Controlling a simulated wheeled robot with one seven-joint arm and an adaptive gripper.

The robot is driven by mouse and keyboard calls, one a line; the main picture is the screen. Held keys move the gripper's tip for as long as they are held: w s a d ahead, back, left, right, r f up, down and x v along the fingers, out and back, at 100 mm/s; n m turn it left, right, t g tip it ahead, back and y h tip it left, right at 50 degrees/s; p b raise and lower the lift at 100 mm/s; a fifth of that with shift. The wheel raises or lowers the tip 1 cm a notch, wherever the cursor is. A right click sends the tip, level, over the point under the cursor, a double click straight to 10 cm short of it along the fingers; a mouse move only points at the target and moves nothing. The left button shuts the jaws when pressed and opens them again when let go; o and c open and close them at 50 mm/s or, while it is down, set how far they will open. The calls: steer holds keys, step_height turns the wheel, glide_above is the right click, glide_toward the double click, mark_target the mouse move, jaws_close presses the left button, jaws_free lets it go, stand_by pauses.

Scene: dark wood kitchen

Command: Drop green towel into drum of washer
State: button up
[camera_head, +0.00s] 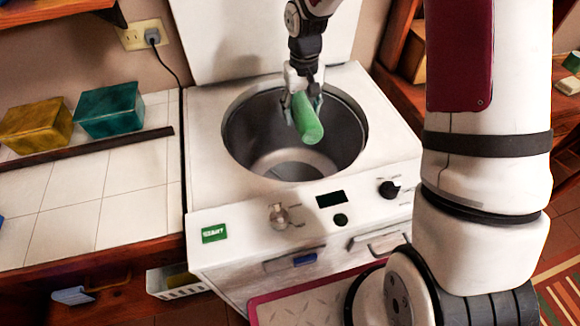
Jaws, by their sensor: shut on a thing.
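The green towel (306,119) is a rolled cylinder. My gripper (303,98) is shut on it and holds it tilted over the round opening of the washer. The washer (205,165) is a white top-loader with its lid (235,40) raised at the back. The drum (347,125) is a grey metal bowl, and its visible floor looks empty. The towel covers part of the drum's far wall. I cannot tell exactly how deep the towel's lower end sits relative to the rim.
A white tiled counter (80,200) lies left of the washer, with a yellow box (36,124) and a teal box (109,109) on it. The washer's front panel has a green start label (214,233) and knobs. Wooden shelving (397,50) stands at the right, partly behind my arm.

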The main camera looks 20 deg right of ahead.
step_height(320, 180, down, 5)
steer(key=b, duration=0.2)
steer(key=shift+f+b, duration=0.1)
steer(key=shift+b, duration=0.2)
steer(key=o, duration=1.3)
step_height(320, 180, up, 12)
